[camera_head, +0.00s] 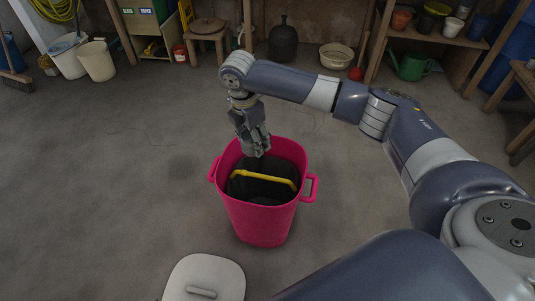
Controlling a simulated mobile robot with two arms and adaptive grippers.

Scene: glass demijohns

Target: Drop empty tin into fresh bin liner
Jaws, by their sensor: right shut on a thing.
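A pink bin (262,224) with two side handles stands open on the floor. Inside it is a black liner (262,190) with a yellow band across it. My right gripper (257,153) points down over the back of the bin mouth. Its fingers are shut, and the dark thing at their tips looks like part of the black liner, though I cannot tell clearly. No tin can be made out. My left gripper is out of view.
A pale lid (205,277) with a handle lies on the floor in front of the bin. Shelves with pots (402,20), a green watering can (411,64), a stool (207,34) and buckets (97,62) stand along the back. The floor to the left is clear.

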